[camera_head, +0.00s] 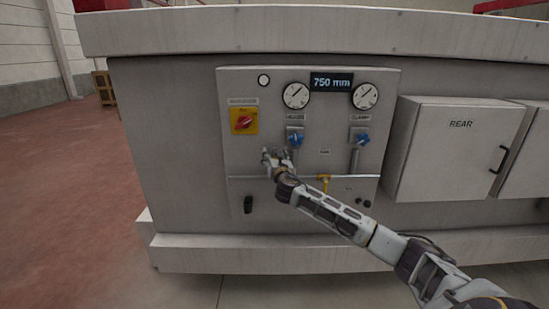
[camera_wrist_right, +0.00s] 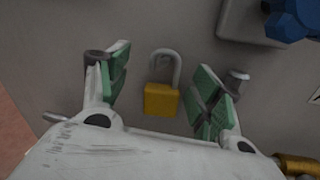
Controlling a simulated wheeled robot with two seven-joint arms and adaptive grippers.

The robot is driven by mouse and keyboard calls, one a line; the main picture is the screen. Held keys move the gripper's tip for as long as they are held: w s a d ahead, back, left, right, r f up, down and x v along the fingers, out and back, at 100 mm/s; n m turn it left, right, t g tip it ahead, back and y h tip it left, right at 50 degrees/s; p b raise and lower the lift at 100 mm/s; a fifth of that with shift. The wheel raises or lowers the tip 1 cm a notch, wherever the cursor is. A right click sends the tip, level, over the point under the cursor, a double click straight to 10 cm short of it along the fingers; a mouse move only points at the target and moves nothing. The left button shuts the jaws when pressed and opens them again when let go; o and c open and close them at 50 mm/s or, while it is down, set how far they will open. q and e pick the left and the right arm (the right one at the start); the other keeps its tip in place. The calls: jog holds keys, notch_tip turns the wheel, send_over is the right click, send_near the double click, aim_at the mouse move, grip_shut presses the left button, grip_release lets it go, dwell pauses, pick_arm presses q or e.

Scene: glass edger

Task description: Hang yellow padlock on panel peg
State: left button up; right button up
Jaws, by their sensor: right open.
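The yellow padlock (camera_wrist_right: 161,99) shows in the right wrist view, upright with its grey shackle at the top, against the grey panel. What supports it is not clear. I cannot make it out in the head view, where my right gripper covers that area. My right gripper (camera_wrist_right: 163,75) is open, with its green pads on either side of the padlock and gaps on both sides. In the head view the right gripper (camera_head: 275,158) is in front of the control panel (camera_head: 240,85), below the red switch. I cannot clearly identify the peg. My left gripper is out of view.
The panel carries two gauges (camera_head: 296,95), a display (camera_head: 331,82), a red switch (camera_head: 244,122) and blue valve handles (camera_head: 295,139). A yellow valve (camera_head: 324,178) sits on a pipe right of the gripper. A REAR cabinet (camera_head: 455,150) juts out at the right.

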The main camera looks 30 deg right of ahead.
jog(key=shift+s+a, duration=0.1)
jog(key=shift+s, duration=0.05)
jog(key=v, duration=1.1)
jog(key=shift+s, duration=0.3)
jog(key=shift+a, duration=0.1)
jog(key=shift+f, duration=0.1)
dwell(0.6)
